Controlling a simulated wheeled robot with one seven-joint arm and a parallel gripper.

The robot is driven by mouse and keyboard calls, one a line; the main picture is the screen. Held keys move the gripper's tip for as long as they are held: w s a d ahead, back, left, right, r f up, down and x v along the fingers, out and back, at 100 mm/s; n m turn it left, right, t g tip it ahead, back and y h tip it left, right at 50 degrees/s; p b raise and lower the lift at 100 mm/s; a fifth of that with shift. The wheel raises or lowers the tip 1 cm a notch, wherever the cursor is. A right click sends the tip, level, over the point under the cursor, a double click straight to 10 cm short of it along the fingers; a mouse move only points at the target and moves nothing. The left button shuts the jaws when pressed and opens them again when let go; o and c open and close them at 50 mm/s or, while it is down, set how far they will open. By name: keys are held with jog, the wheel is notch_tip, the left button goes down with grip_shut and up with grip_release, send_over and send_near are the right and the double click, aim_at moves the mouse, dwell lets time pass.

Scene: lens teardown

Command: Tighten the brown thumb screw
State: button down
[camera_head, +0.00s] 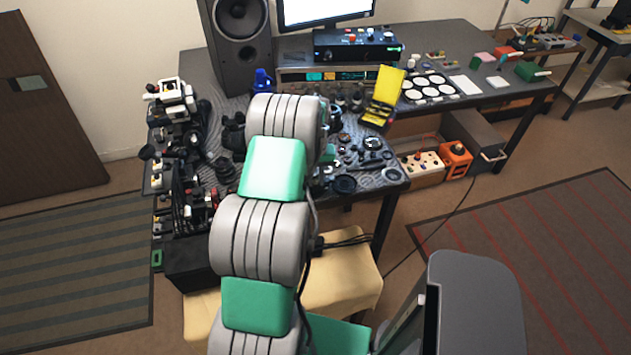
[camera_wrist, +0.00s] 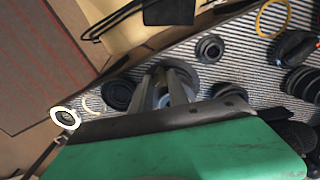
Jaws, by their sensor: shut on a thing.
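In the wrist view my gripper (camera_wrist: 168,92) points down at the grey striped mat (camera_wrist: 228,78). Its two metal fingers are shut on a small part between them, and only a greyish patch of it shows. I cannot make out a brown thumb screw in either view. In the head view my own arm covers the gripper and the spot where it works.
Dark lens rings (camera_wrist: 210,48) and a black ring (camera_wrist: 118,95) lie close around the fingers. A yellow ring (camera_wrist: 272,18) lies farther off. In the head view the workbench (camera_head: 455,40) also bears a black speaker (camera_head: 240,35) and a yellow stand (camera_head: 384,95).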

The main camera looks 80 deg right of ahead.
aim_at(316, 182)
jog(key=shift+s+m+b, duration=0.1)
jog(key=shift+m+b, duration=1.45)
jog(key=shift+m, duration=0.75)
jog(key=shift+d, duration=0.1)
jog(key=c, duration=1.5)
grip_release()
jog(key=shift+s, duration=0.15)
jog(key=shift+o, duration=1.2)
jog(key=shift+r+b, duration=0.75)
jog(key=shift+r, duration=3.15)
